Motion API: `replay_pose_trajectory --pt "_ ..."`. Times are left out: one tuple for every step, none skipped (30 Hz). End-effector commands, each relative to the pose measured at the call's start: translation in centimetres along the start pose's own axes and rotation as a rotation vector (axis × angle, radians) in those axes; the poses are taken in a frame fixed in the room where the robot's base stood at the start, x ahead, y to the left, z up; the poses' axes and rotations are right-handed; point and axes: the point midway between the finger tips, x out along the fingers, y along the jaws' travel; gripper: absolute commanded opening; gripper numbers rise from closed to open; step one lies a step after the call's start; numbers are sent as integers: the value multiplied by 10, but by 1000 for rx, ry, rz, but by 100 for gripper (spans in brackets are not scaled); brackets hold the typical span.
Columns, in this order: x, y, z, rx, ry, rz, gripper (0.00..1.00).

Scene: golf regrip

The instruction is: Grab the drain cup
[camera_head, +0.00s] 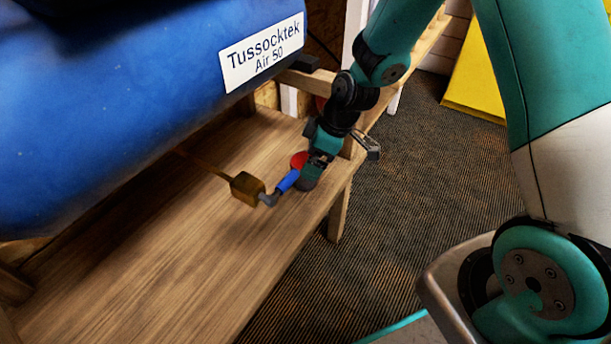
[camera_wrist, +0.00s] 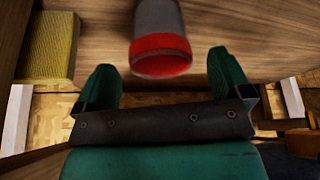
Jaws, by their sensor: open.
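The drain cup (camera_wrist: 158,25) is grey with a red rim. In the wrist view it lies ahead of my gripper (camera_wrist: 163,82), in line with the gap between the two green fingers. The fingers are apart and neither touches the cup in that view. In the head view the cup's red part (camera_head: 299,159) shows beside my gripper (camera_head: 318,162), on the wooden bench near its front edge. The arm and gripper hide part of the cup there.
A brass valve (camera_head: 247,188) with a blue handle (camera_head: 288,181) sits just left of the cup. The blue tank (camera_head: 110,90) overhangs the bench (camera_head: 150,270). A wooden post stands behind the gripper. A yellow block (camera_wrist: 47,47) shows in the wrist view.

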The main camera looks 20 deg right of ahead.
Motion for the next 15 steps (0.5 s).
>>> replay_pose_trajectory --pt "10 0 0 -3 0 -1 96" --pt "16 0 0 -3 0 -1 96" --pt "23 0 -1 -2 -1 -2 96" --pt "28 1 -2 -1 -1 -2 96" --pt "32 1 -2 -1 -1 -2 96" --pt "38 1 -2 -1 0 -2 96" --pt "42 1 -2 -2 0 -2 96" --pt "44 0 -3 -1 0 -2 96" --pt "45 1 -3 -1 0 -1 96" --pt "45 1 -4 -1 0 -1 96" --pt "45 1 -4 -1 0 0 96" --pt "44 1 -4 0 0 0 96" --pt "44 1 -4 0 0 0 96" --pt "44 1 -4 0 0 0 96" --pt "44 1 -4 0 0 0 96"
